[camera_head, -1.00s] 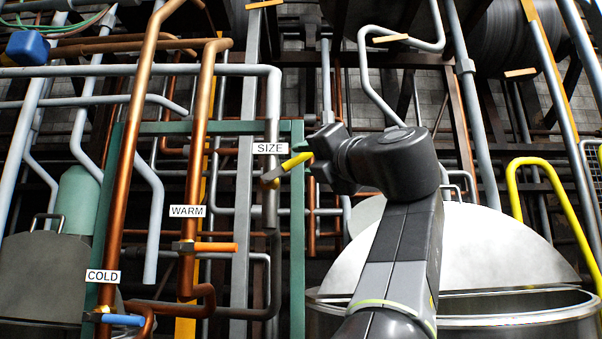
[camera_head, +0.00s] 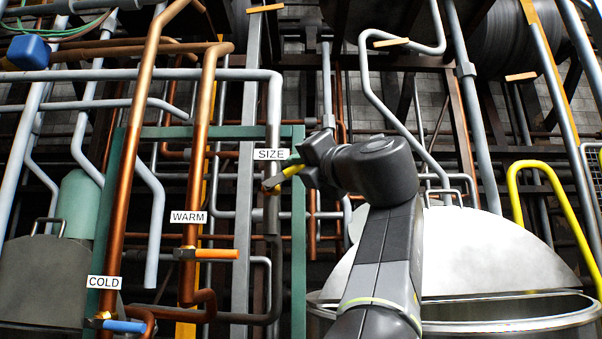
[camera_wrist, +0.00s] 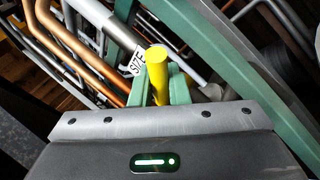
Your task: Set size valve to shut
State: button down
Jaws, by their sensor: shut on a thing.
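The size valve's yellow handle (camera_head: 283,178) sits on the grey pipe just below the white SIZE label (camera_head: 270,155). It points right and slightly up from the pipe in the head view. My gripper (camera_head: 298,168) is shut on the outer end of this handle. In the wrist view, the yellow handle (camera_wrist: 157,72) stands between the two green fingers of my gripper (camera_wrist: 160,95), with the SIZE label (camera_wrist: 134,61) just beyond. The valve body is partly hidden behind the handle and fingers.
The orange WARM handle (camera_head: 217,254) and the blue COLD handle (camera_head: 124,326) are on copper pipes lower left. A green frame post (camera_head: 299,230) stands close right of the size pipe. A large metal vat (camera_head: 480,255) stands at right, beside a yellow rail (camera_head: 550,185).

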jog(key=shift+d+f+m+t+h+b, duration=0.15)
jog(key=shift+f+m+t+h+b, duration=0.45)
jog(key=shift+m, duration=0.75)
jog(key=shift+d+f+m+t+h+b, duration=0.15)
jog(key=shift+f+m+t+h+b, duration=0.35)
jog(key=shift+m+t, duration=0.65)
jog(key=shift+d+f+m+t+h+b, duration=0.25)
jog(key=shift+f+m+t+b, duration=0.45)
jog(key=shift+m, duration=0.8)
jog(key=shift+f+h, duration=0.1)
jog(key=shift+h, duration=0.15)
jog(key=c, duration=1.4)
grip_release()
jog(key=b+v, duration=0.3)
jog(key=v, duration=1)
jog(key=shift+s+d+f, duration=0.1)
jog(key=shift+s+f, duration=0.15)
jog(key=shift+s, duration=0.05)
jog(key=shift+w, duration=0.1)
